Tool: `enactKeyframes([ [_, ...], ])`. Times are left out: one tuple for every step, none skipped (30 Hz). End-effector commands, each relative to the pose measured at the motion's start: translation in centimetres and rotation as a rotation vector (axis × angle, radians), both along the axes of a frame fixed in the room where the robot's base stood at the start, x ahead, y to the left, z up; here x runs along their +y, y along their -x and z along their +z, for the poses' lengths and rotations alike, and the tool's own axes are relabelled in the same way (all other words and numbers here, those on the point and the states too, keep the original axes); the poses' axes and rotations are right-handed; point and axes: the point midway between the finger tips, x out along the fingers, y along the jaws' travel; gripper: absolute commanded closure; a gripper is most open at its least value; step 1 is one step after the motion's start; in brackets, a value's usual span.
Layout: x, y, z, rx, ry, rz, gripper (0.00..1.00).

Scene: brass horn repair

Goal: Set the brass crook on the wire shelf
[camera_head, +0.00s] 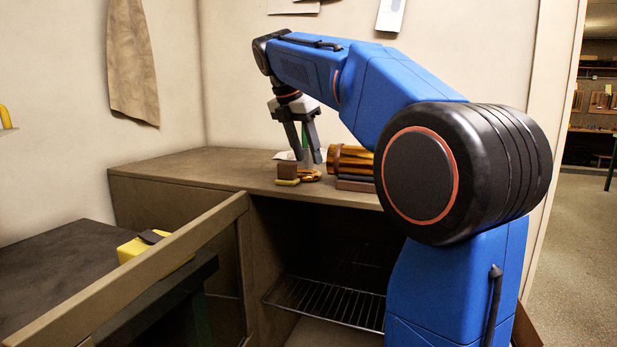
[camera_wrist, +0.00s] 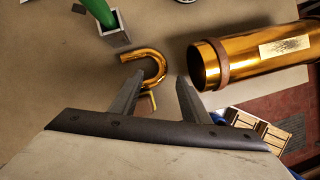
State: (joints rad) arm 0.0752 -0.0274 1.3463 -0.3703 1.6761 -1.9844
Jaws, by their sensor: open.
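The brass crook (camera_wrist: 154,66) is a small shiny U-shaped tube lying on the cabinet top, and it also shows small in the head view (camera_head: 311,176). My gripper (camera_head: 305,156) is open and points down above it. In the wrist view the crook lies just ahead of the two fingertips (camera_wrist: 157,82), nearer the left one, and I see no contact. The wire shelf (camera_head: 330,302) is a dark metal rack inside the open cabinet below the top. Its right part is hidden behind my arm.
A large brass tube (camera_wrist: 260,57) with a label lies right of the crook. A green-handled tool (camera_wrist: 103,14) is at the upper left. A wooden door (camera_head: 150,270) stands open at the left, near a yellow object (camera_head: 140,247). The cabinet top (camera_head: 190,170) is clear at left.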

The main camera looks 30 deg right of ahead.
Motion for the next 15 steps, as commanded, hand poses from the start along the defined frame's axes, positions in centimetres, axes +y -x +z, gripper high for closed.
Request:
enactKeyframes([
  [-0.1, 0.0, -0.2, 0.000, 0.000, 0.000, 0.58],
  [-0.1, 0.0, -0.3, 0.000, 0.000, 0.000, 0.58],
  [-0.2, 0.0, -0.5, 0.000, 0.000, 0.000, 0.58],
  [-0.3, -0.1, -0.8, 0.000, 0.000, 0.000, 0.58],
  [-0.5, -0.1, -1.2, 0.001, 0.000, 0.000, 0.58],
  [-0.7, -0.1, -1.7, 0.001, -0.001, 0.000, 0.58],
  [-0.9, -0.1, -2.1, 0.001, -0.001, -0.001, 0.58],
  [-1.1, -0.1, -2.5, 0.001, -0.001, -0.001, 0.58],
  [-1.3, -0.2, -3.0, 0.001, -0.001, -0.001, 0.58],
  [-1.4, -0.2, -3.3, 0.001, -0.001, -0.001, 0.58],
  [-1.5, -0.3, -3.7, 0.001, 0.000, -0.001, 0.58],
  [-1.7, -0.3, -4.1, 0.001, 0.000, -0.001, 0.58],
  [-1.8, -0.3, -4.3, 0.000, 0.000, -0.001, 0.58],
  [-1.8, -0.4, -4.5, 0.000, 0.000, 0.000, 0.58],
  [-1.9, -0.4, -4.7, -0.001, 0.000, 0.000, 0.58],
])
